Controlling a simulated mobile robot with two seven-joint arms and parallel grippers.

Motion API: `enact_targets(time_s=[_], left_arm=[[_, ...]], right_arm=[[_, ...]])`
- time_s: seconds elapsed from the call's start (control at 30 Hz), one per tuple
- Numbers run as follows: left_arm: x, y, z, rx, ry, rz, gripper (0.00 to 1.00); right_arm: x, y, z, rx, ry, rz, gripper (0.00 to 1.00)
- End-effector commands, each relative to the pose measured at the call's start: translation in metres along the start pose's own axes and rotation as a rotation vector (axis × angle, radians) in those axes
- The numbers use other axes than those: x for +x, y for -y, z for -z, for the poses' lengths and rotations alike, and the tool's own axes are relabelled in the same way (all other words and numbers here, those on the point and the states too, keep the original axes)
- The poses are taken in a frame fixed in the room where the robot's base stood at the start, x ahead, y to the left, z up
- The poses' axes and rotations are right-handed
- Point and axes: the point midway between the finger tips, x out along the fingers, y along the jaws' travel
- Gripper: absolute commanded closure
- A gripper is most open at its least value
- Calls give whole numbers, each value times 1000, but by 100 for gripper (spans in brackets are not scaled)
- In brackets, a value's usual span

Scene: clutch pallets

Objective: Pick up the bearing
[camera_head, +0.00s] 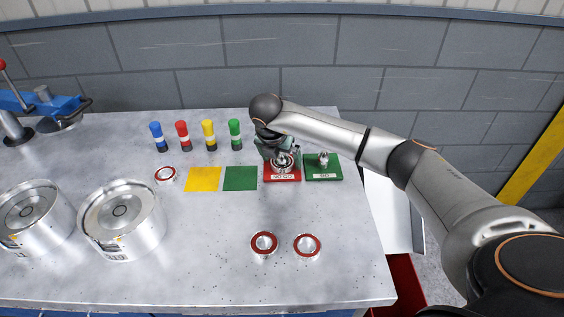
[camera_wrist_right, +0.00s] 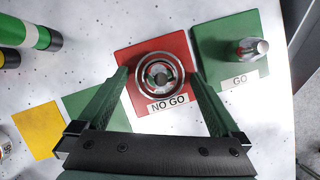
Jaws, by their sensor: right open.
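A metal ring-shaped bearing (camera_wrist_right: 160,61) sits on the red NO GO pad (camera_wrist_right: 131,60) in the right wrist view. A shiny metal piece shows in its middle; I cannot tell how they fit together. In the head view this bearing (camera_head: 284,168) is partly hidden by my gripper. My right gripper (camera_wrist_right: 160,75) is open, its green fingers on either side of the bearing with gaps visible. In the head view it (camera_head: 275,152) is over the red pad. Other bearings with red rings lie at the front (camera_head: 264,244), (camera_head: 307,246) and beside the yellow square (camera_head: 165,174). My left gripper is not in view.
A green GO pad (camera_head: 334,173) with an upright metal plug (camera_head: 323,159) is close on the right. Yellow (camera_head: 203,179) and green (camera_head: 240,178) squares lie left. Coloured cylinders (camera_head: 208,135) stand behind. Two large metal drums (camera_head: 122,220) stand at left. The front middle is mostly clear.

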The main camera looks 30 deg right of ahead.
Motion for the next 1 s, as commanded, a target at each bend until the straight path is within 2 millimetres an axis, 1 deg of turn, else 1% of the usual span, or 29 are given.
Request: enact_targets(time_s=[0.1, 0.13, 1.0], left_arm=[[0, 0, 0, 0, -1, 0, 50], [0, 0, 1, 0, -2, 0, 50], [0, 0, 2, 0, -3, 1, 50]], right_arm=[[0, 0, 0, 0, 0, 0, 0], [0, 0, 0, 0, 0, 0, 2], [-2, -1, 0, 1, 1, -2, 100]])
